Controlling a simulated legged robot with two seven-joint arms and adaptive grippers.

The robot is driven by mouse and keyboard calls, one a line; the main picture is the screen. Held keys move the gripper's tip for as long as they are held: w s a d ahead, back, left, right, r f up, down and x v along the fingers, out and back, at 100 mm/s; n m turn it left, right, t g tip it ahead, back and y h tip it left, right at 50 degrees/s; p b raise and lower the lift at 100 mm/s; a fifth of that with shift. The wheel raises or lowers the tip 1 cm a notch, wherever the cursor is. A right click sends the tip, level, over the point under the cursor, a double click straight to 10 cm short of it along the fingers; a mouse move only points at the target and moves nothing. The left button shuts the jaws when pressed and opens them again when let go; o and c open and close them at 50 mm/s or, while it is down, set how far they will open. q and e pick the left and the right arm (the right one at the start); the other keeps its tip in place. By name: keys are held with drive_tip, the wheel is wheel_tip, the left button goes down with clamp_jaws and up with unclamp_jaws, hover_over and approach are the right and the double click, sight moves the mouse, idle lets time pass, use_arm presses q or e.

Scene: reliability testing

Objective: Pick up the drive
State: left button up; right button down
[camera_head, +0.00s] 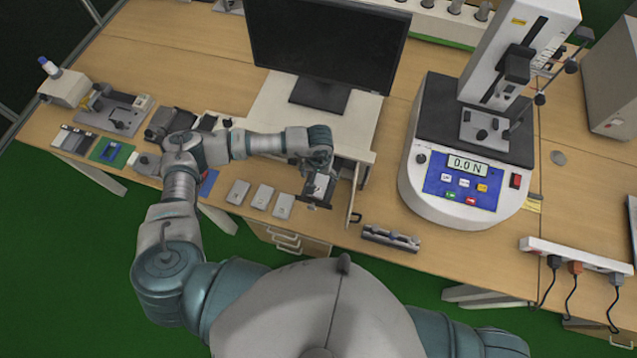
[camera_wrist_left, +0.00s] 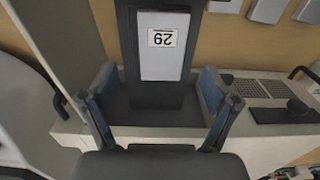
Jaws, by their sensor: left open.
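A flat silver drive with a white number label (camera_wrist_left: 161,48) lies in a dark upright-edged holder (camera_wrist_left: 128,40) in the left wrist view. My left gripper (camera_wrist_left: 158,103) is open, its blue-padded fingers on either side of the holder's near end, with nothing held between them. In the head view my left gripper (camera_head: 318,190) hangs over the small stand at the bench's front edge, and it partly hides the holder and drive. Three more silver drives (camera_head: 262,197) lie in a row on the bench to its left. My right gripper is not in view.
A monitor (camera_head: 328,45) stands behind my left gripper on a white platform (camera_head: 270,105). A force tester (camera_head: 470,150) stands to the right. A dark metal bar (camera_head: 391,239) lies near the front edge. A power strip (camera_head: 575,260) with cables is at far right. Small fixtures crowd the left.

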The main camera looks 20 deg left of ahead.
sight(318, 184)
use_arm(q)
drive_tip(key=f, duration=0.2)
drive_tip(key=f+p, duration=0.1)
drive_tip(key=f, duration=0.1)
drive_tip(key=shift+s+a+f, duration=0.15)
drive_tip(key=shift+a+f, duration=0.05)
drive_tip(key=c, duration=1.3)
drive_tip(key=shift+r, duration=0.1)
